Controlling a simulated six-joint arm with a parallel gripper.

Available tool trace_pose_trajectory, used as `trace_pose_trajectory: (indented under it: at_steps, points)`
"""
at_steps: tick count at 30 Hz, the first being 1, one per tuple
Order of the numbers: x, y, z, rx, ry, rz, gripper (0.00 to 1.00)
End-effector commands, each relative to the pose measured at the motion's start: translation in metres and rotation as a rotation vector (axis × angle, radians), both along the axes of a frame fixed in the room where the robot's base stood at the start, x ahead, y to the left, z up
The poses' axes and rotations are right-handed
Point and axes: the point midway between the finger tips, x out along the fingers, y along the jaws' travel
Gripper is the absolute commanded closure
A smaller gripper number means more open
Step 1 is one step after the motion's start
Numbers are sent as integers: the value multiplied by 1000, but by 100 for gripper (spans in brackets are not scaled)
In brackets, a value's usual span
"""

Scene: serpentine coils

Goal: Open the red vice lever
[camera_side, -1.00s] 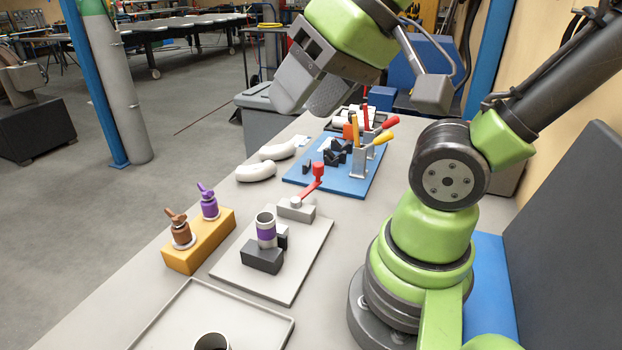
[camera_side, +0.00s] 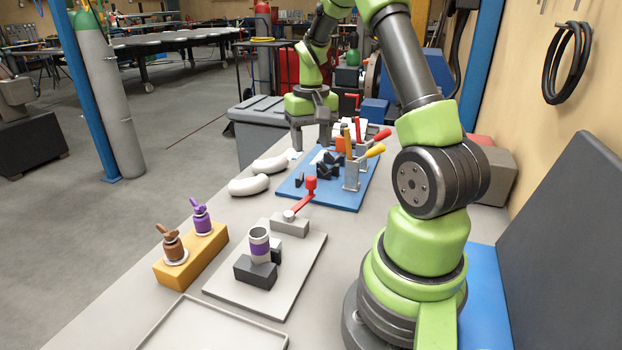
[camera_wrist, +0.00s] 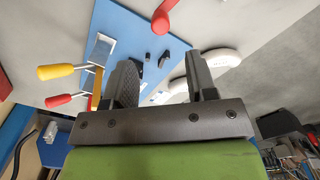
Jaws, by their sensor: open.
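The red vice lever (camera_side: 302,201) slants up to the right from its pivot on the grey block (camera_side: 290,227), ending in a red knob (camera_side: 311,183). In the wrist view its red knob (camera_wrist: 160,23) shows at the top edge, ahead of the fingertips. A grey tube with a purple band (camera_side: 259,246) stands at the dark block (camera_side: 255,272) on the same light plate (camera_side: 285,297). My gripper (camera_side: 311,146) is open and empty, at the far end of the bench in the side view. It also shows in the wrist view (camera_wrist: 160,57); nothing is between its fingers.
A blue mat (camera_side: 345,201) holds dark parts and upright tools with red and yellow handles (camera_side: 375,151). An empty tray (camera_side: 215,330) sits in front.

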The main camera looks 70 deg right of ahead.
Motion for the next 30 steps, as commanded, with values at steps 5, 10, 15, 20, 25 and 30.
trace_pose_trajectory:
  at_steps: [5,10,15,20,25,30]
  points:
    - [-1,1,-27,6,5,0,48]
    - [-1,2,-60,6,5,0,48]
    - [0,1,-84,4,3,0,48]
    - [0,1,-93,2,1,-1,48]
    - [0,1,-95,1,0,-2,48]
    - [0,1,-94,1,0,-1,64]
